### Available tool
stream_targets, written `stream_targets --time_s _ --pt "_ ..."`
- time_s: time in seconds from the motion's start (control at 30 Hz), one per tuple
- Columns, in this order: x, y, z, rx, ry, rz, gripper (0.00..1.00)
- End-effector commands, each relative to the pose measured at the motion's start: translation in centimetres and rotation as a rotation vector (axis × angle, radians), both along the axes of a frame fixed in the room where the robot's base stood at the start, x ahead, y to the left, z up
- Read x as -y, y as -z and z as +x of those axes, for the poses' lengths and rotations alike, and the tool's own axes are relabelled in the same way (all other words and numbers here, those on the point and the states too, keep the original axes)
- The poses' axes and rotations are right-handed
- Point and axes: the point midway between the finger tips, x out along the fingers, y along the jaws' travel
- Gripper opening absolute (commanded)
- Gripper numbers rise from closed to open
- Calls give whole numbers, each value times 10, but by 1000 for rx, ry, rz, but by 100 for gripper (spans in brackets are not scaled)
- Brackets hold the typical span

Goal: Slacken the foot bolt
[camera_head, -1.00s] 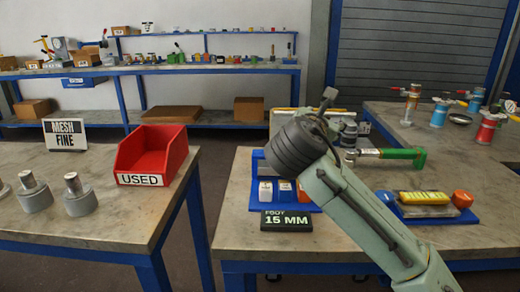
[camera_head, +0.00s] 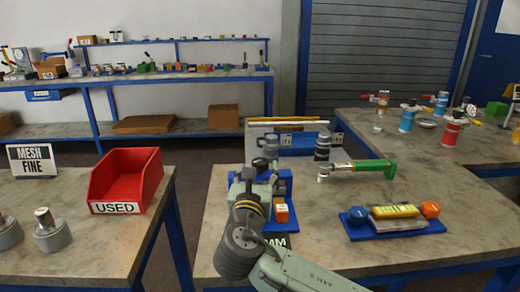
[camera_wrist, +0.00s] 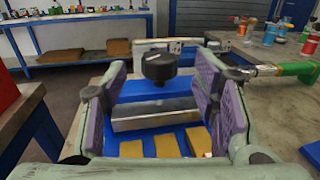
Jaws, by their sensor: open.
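The tray (camera_wrist: 130,92) shows between the fingers, with a metal bar (camera_wrist: 153,114) and yellow-orange blocks (camera_wrist: 198,140). A dark round-topped piece (camera_wrist: 159,66) stands beyond the bar. A wrench with a green handle (camera_head: 372,165) lies right of my gripper, also in the wrist view (camera_wrist: 298,69). I cannot make out the foot bolt.
The sign reading MM (camera_head: 277,242) is partly hidden by my arm. A blue tray (camera_head: 362,232) with a yellow item and coloured knobs lies to the right. A red USED bin (camera_head: 125,182) stands on the left bench. Flanged vessels (camera_head: 407,118) stand on the far right bench.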

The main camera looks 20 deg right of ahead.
Motion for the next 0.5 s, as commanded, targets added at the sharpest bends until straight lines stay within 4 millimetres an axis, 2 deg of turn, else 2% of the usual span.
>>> stream_targets --time_s 0.1,0.2,0.33,0.5 --pt "11 0 23 -2 1 2 54" --pt "18 0 37 -2 1 2 54" --pt "24 1 50 0 0 1 54" --pt "27 2 56 -1 -1 0 54"
